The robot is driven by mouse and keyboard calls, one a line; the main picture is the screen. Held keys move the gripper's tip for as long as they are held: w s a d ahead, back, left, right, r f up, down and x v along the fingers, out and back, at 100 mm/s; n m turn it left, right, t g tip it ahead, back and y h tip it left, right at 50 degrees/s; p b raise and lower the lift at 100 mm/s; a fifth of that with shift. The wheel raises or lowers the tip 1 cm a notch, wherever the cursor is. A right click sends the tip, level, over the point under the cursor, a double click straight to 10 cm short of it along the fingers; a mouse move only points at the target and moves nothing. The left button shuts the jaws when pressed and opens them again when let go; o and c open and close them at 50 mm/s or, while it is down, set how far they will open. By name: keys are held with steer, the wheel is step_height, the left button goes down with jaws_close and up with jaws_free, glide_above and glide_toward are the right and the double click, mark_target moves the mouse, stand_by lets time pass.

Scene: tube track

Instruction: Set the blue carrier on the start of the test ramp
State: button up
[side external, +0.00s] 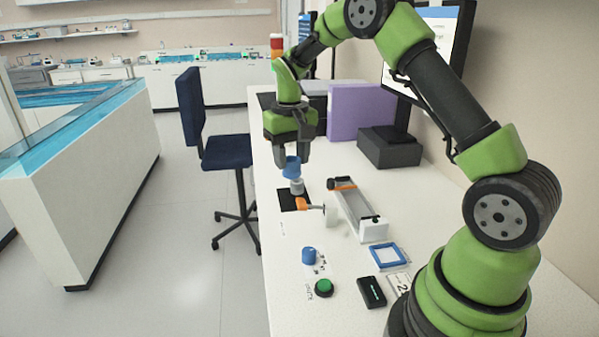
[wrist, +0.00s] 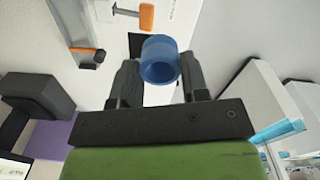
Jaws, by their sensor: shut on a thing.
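My gripper (side external: 291,157) points down over the white table. It is shut on the blue carrier (side external: 291,168), a short hollow cylinder. In the wrist view, the carrier (wrist: 158,48) sits between the two fingers with its round opening toward the camera. In the side view, the carrier appears just above a grey-white piece (side external: 297,187); I cannot tell whether they touch. The test ramp appears to be the long, narrow channel (side external: 357,209) to the right of the gripper, with an orange bar (side external: 343,184) across its far end.
An orange-handled part (side external: 303,203) lies by a black patch below the gripper. Nearer stand a blue knob-like piece (side external: 309,256), a green button (side external: 324,288), a blue frame (side external: 388,256) and a black device (side external: 372,291). A dark box (side external: 389,150) and purple binder (side external: 360,112) stand behind.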

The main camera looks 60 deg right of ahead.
steer(key=s+d+f+m, duration=0.1)
steer(key=d+f+m, duration=0.3)
steer(key=d, duration=0.6)
steer(key=s+d+f+m, duration=0.2)
steer(key=d+m, duration=0.3)
steer(key=d, duration=0.6)
steer(key=shift+f, duration=3)
steer(key=shift+f, duration=0.1)
steer(key=o, duration=0.9)
step_height(320, 180, up, 10)
